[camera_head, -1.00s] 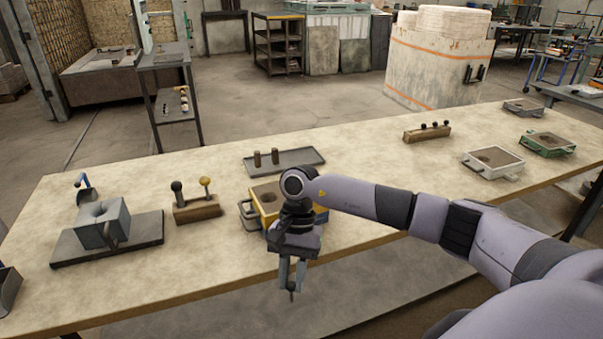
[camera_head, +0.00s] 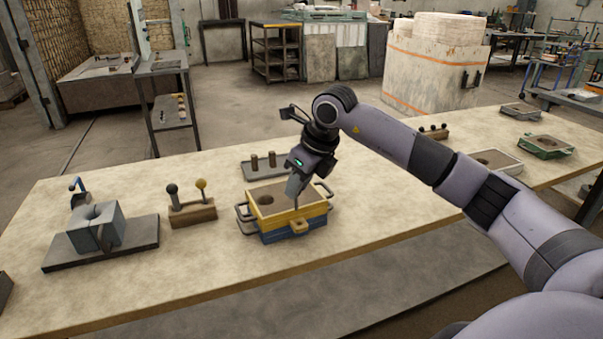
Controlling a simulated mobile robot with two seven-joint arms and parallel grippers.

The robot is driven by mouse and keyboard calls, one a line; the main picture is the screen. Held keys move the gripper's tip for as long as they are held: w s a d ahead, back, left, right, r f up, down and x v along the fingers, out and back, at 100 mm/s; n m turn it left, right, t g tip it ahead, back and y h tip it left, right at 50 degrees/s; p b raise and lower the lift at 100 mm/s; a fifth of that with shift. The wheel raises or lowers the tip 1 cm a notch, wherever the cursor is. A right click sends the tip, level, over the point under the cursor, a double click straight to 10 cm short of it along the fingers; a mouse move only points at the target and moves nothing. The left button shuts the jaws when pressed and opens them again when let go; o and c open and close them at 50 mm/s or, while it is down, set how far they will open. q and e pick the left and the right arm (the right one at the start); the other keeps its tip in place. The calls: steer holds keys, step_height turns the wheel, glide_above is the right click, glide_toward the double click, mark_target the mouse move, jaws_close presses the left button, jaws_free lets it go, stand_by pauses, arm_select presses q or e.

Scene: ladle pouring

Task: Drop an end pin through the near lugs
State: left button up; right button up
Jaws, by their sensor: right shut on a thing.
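A moulding flask stands on the bench in the middle, a yellow upper frame (camera_head: 267,223) on a blue lower frame (camera_head: 280,238). Its top is sand-filled with a dark round hole (camera_head: 266,199). The near lugs (camera_head: 299,226) stick out of its front side. My right gripper (camera_head: 296,192) is above the sand near the front side, behind and above the lugs. It is shut on a thin end pin (camera_head: 296,208) that points down; the fingers hide most of it, and I cannot tell whether its tip touches anything. My left gripper is not in view.
A wooden block (camera_head: 192,216) with a dark-knobbed and a yellow-knobbed tool stands left of the flask. Further left is a grey block mould (camera_head: 95,228) on a dark plate. A grey tray (camera_head: 252,175) with brown cylinders lies behind. The bench front is clear.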

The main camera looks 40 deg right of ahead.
steer(key=f+m+b, duration=0.1)
steer(key=d+f+b, duration=0.1)
steer(key=b, duration=0.1)
steer(key=f+m+h+b, duration=0.1)
steer(key=f, duration=0.1)
steer(key=shift+w+d+m+b, duration=0.15)
steer(key=shift+w+m+b, duration=0.15)
steer(key=shift+w+b, duration=0.1)
stand_by(0.3)
steer(key=shift+r, duration=0.1)
stand_by(0.8)
steer(key=shift+f+b, duration=0.3)
steer(key=shift+f, duration=0.5)
steer(key=shift+f+b, duration=0.6)
steer(key=shift+f, duration=0.35)
steer(key=o, duration=0.8)
steer(key=shift+o, duration=0.2)
